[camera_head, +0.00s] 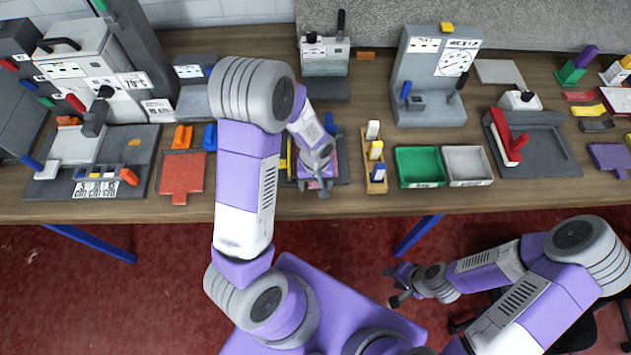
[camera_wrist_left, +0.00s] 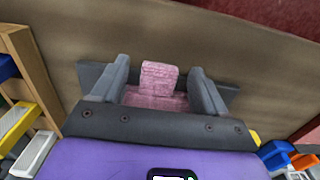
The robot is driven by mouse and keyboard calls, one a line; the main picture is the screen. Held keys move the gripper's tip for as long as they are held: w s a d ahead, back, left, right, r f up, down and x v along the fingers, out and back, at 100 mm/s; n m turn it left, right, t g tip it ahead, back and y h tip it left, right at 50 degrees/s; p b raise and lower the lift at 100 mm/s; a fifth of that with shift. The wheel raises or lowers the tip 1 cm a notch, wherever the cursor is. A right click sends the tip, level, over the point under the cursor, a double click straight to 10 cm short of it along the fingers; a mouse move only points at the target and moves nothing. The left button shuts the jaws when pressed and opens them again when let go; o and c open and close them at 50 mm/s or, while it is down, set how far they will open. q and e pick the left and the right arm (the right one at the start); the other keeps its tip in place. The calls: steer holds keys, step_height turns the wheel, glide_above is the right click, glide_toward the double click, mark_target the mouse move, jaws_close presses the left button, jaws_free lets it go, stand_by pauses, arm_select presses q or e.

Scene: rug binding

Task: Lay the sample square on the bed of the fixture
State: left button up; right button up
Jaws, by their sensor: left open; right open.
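A pink textured square with a narrow tab (camera_wrist_left: 158,82) lies on a dark plate (camera_wrist_left: 232,96) in the left wrist view. In the head view my left arm and gripper hide most of it. My left gripper (camera_head: 318,186) is open above that plate; in the wrist view its fingers (camera_wrist_left: 158,95) stand apart on either side of the pink piece. I cannot tell whether they touch it. My right gripper (camera_head: 393,287) is open and empty, over the floor before the table.
A corner fixture with a red bar (camera_head: 508,142) stands at the right. Green (camera_head: 419,184) and grey trays (camera_head: 467,183) and a wooden block rack (camera_head: 366,158) sit right of my left gripper. Several machines line the back. Free table (camera_head: 420,208) runs along the front edge.

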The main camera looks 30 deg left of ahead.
arm_select(q)
step_height(320, 180, up, 8)
steer(key=shift+f+p, duration=0.2)
steer(key=shift+p, duration=0.25)
